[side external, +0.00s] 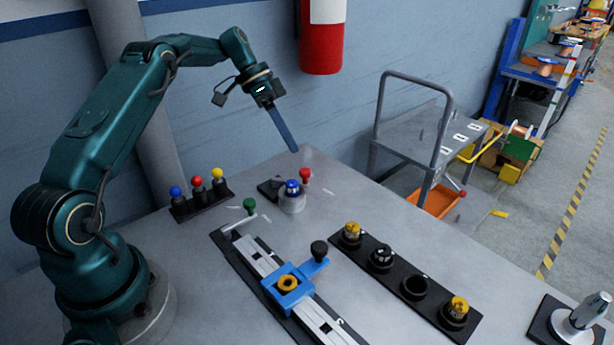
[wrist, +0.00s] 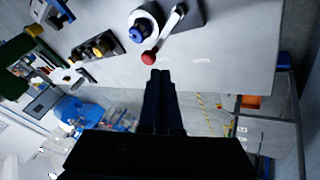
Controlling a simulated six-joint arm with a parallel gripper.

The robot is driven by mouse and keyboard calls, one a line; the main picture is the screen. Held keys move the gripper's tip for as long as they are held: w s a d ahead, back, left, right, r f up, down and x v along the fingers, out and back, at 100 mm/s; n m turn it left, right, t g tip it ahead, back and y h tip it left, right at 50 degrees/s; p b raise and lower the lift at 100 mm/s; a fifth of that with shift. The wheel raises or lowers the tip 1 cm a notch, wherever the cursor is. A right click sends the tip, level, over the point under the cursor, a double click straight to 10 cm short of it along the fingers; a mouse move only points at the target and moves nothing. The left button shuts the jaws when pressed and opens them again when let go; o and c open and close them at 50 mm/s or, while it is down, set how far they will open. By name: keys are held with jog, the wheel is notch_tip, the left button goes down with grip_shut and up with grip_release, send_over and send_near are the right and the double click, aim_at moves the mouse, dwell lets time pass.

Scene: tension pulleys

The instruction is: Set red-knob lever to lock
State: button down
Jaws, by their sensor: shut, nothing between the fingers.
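The red-knob lever shows its round red knob (side external: 305,174) at the far part of the table, beside a grey cylinder with a blue top (side external: 292,187). In the wrist view the red knob (wrist: 148,58) sits at the end of a light metal arm (wrist: 166,33) on a dark base, with the blue-topped cylinder (wrist: 139,29) next to it. Small white marks lie on the table near the lever, too small to read. My gripper (side external: 294,149) is shut and empty, above and apart from the red knob. In the wrist view its fingertips (wrist: 160,72) are just below the knob.
A rack with blue, red and yellow knobs (side external: 202,205) stands left. A rail with a blue carriage (side external: 293,288) and a green-knobbed handle (side external: 249,204) lies in front. A black strip with several sockets (side external: 398,274) is to the right. A cart (side external: 428,130) stands beyond the table edge.

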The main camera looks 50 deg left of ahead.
jog(key=shift+v, duration=0.85)
